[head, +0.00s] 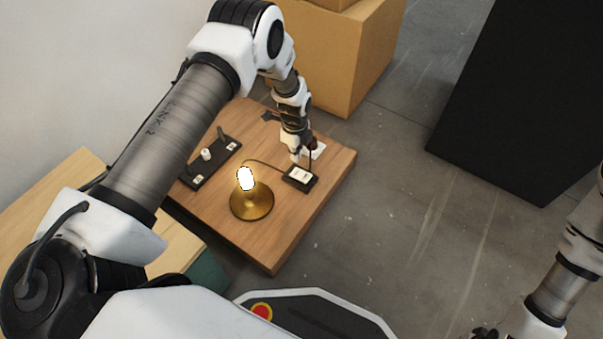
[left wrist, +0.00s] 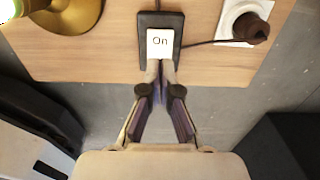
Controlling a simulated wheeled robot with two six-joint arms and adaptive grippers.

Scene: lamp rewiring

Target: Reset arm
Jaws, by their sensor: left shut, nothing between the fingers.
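My left gripper (head: 296,156) is shut and empty, its fingertips right at the white rocker of the black switch box (head: 300,177). In the left wrist view the shut fingertips (left wrist: 159,72) meet the near edge of the rocker, which reads "On" (left wrist: 160,43). Whether they press on it I cannot tell. The brass lamp (head: 252,203) stands upright on the wooden table, its bulb (head: 245,178) glowing white. My right arm shows at the lower right of the head view, but its gripper is out of frame.
A brown plug sits in a white socket plate (left wrist: 241,20) right of the switch, with a cord between them. A black tray (head: 195,180) with small parts lies on the wooden table (head: 275,250). A cardboard box (head: 352,60) and a black cabinet (head: 500,110) stand behind.

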